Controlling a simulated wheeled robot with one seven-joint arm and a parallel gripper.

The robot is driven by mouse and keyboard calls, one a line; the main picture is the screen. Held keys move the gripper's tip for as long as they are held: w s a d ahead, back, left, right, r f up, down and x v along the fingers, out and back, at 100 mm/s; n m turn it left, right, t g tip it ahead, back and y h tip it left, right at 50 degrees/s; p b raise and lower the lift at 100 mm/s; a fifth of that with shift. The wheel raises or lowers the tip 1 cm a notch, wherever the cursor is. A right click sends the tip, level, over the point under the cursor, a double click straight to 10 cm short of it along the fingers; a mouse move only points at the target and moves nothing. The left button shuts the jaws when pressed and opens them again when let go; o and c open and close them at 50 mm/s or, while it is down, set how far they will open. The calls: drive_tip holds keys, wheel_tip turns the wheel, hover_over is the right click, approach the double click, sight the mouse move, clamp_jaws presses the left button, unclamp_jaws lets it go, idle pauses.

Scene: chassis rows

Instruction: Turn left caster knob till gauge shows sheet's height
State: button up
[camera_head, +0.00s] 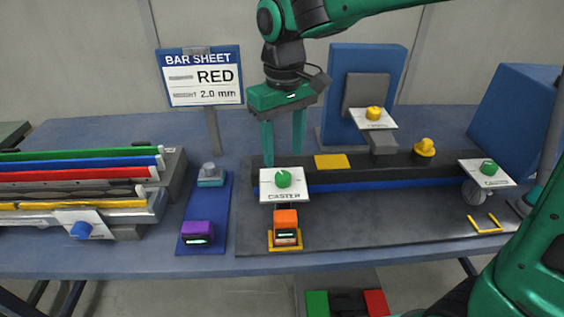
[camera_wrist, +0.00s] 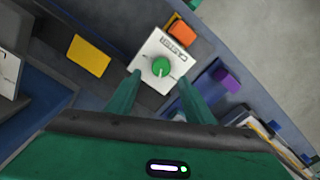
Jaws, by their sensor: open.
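The left caster knob (camera_head: 283,179) is green and round, on a white plate marked CASTER; it also shows in the wrist view (camera_wrist: 161,67). A light pointer line marks it. My gripper (camera_head: 284,160) is open and empty, pointing down just behind the knob in the head view. In the wrist view its fingertips (camera_wrist: 160,76) lie on either side of the knob, apart from it. The orange gauge (camera_head: 286,221) stands in front of the plate; its small display is too small to read. The bar sheet (camera_head: 201,77) reads RED, height 2.0 mm.
A right caster plate with a green knob (camera_head: 489,168) and a yellow-knobbed plate (camera_head: 374,115) stand farther right. A purple gauge (camera_head: 197,232) sits on a blue strip. Coloured bars (camera_head: 80,172) lie on a rack at left.

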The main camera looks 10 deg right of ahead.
sight(283, 173)
drive_tip(key=shift+r, duration=2.3)
drive_tip(key=s+d+f+m, duration=0.1)
drive_tip(key=s+d+m, duration=0.15)
drive_tip(key=d, duration=0.75)
drive_tip(key=s+d+f+m, duration=0.1)
drive_tip(key=d+f+m, duration=0.15)
drive_tip(key=d, duration=0.75)
drive_tip(key=s+d+f+m, duration=0.3)
drive_tip(key=s+d, duration=0.4)
drive_tip(key=s, duration=0.1)
drive_tip(key=s+d+f+m, duration=0.3)
drive_tip(key=s+d+m, duration=0.1)
drive_tip(key=s+d, duration=0.4)
drive_tip(key=shift+s+f, duration=0.3)
drive_tip(key=shift+s, duration=0.45)
drive_tip(key=shift+d, duration=0.1)
